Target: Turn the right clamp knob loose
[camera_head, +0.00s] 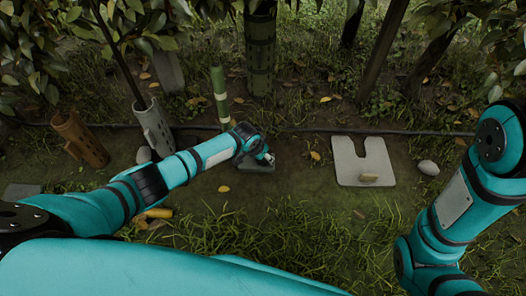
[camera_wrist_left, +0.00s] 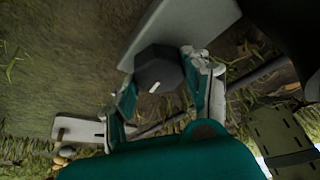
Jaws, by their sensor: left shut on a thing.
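A dark, faceted clamp knob (camera_wrist_left: 158,72) with a short white mark on its face shows in the left wrist view, in front of a pale grey plate (camera_wrist_left: 190,22). The two fingers of my left gripper (camera_wrist_left: 165,85) lie on either side of the knob and are shut on it. In the head view my left gripper (camera_head: 263,157) is low over a small grey base (camera_head: 258,168) on the ground. There the gripper hides the knob. My right arm stands at the right edge of the head view, and its gripper is out of view.
A green banded post (camera_head: 220,95) and a thicker green trunk guard (camera_head: 260,50) stand behind. A grey perforated tube (camera_head: 156,127) and a brown one (camera_head: 80,140) stand left.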

